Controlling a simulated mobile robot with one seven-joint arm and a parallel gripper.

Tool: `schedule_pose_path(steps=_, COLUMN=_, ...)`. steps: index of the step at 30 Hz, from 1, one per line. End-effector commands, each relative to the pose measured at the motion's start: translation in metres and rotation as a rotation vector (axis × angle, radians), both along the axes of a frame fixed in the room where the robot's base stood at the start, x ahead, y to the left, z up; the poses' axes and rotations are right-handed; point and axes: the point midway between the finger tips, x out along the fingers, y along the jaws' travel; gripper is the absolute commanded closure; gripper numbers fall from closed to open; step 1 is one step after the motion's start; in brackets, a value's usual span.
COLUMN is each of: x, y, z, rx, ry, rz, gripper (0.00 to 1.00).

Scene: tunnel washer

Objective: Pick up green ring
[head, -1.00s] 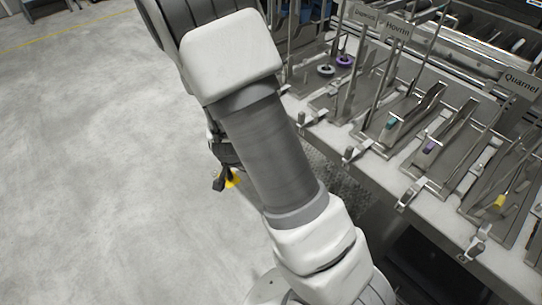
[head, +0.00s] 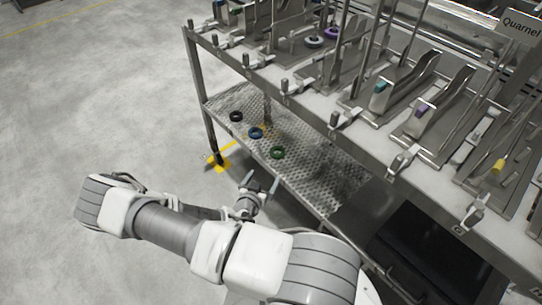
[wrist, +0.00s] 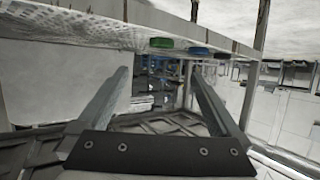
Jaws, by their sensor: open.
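The green ring (head: 277,153) lies flat on the perforated metal lower shelf (head: 308,170), nearest to my arm of the rings there. It also shows in the wrist view (wrist: 161,43), at the top just right of centre, seen edge-on. My gripper (head: 262,183) is open and empty, just off the shelf's front edge, a short way from the green ring. In the wrist view its two fingers (wrist: 158,82) stand wide apart with nothing between them.
A blue ring (head: 256,133) and a black ring (head: 236,116) lie in line beyond the green one. The upper rack deck (head: 290,92) with clamps overhangs the shelf. A metal leg (head: 207,125) stands at the left corner. Open floor lies left.

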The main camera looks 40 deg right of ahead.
Motion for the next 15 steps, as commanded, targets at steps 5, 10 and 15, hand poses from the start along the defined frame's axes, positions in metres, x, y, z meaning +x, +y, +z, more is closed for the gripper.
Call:
schedule_pose_path(steps=5, x=0.000, y=-0.009, z=-0.004, rx=-0.038, ry=-0.019, rz=0.020, gripper=0.00)
schedule_pose_path(steps=10, x=0.015, y=-0.030, z=-0.014, rx=-0.040, ry=-0.022, rz=0.018, gripper=0.00)
schedule_pose_path(steps=15, x=0.037, y=-0.057, z=-0.028, rx=-0.038, ry=-0.021, rz=0.018, gripper=0.00)
